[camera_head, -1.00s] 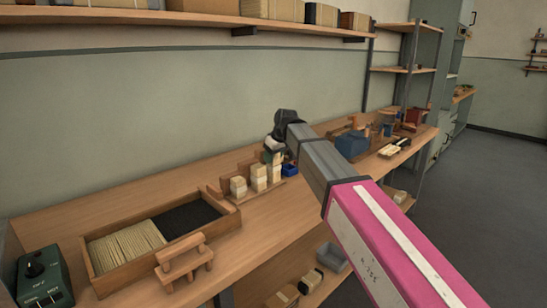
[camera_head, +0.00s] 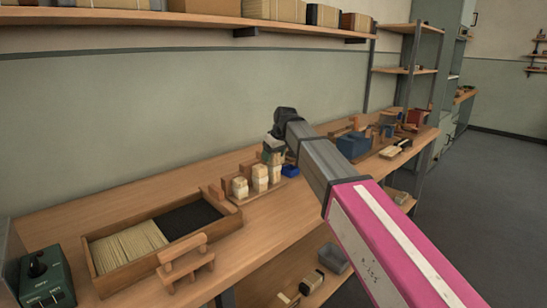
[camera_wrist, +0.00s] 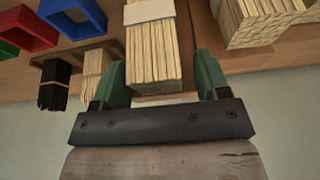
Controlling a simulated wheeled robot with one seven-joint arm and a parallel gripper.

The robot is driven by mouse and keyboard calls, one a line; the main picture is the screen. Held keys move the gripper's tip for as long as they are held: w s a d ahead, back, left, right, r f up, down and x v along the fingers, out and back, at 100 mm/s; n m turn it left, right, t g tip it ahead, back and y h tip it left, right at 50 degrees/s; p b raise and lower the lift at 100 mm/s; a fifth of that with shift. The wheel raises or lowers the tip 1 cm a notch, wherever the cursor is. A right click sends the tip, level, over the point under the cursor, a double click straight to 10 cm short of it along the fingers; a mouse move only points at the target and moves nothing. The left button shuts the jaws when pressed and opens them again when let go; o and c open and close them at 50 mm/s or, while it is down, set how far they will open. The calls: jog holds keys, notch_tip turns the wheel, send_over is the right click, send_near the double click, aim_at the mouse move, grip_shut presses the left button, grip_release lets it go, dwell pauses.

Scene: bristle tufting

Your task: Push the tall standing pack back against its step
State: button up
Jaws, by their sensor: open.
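A tall pack of pale bristles (camera_wrist: 153,55) with a white paper band stands in the middle of the wrist view. My gripper (camera_wrist: 162,72) is open, with one green finger on each side of this pack and a narrow gap at each finger. In the head view my gripper (camera_head: 273,155) is low over the bench at the back end of the row of packs, partly hidden by my wrist. The step behind the pack cannot be made out clearly.
Other pale packs (camera_head: 240,187) stand close by in the head view. In the wrist view a thick pack (camera_wrist: 258,20), a dark bundle (camera_wrist: 55,85) and blue (camera_wrist: 75,15) and red (camera_wrist: 30,25) bins are near. A divided bristle tray (camera_head: 165,235) lies left on the bench.

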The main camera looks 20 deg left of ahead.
jog(key=v, duration=1)
jog(key=shift+d, duration=0.1)
dwell(0.5)
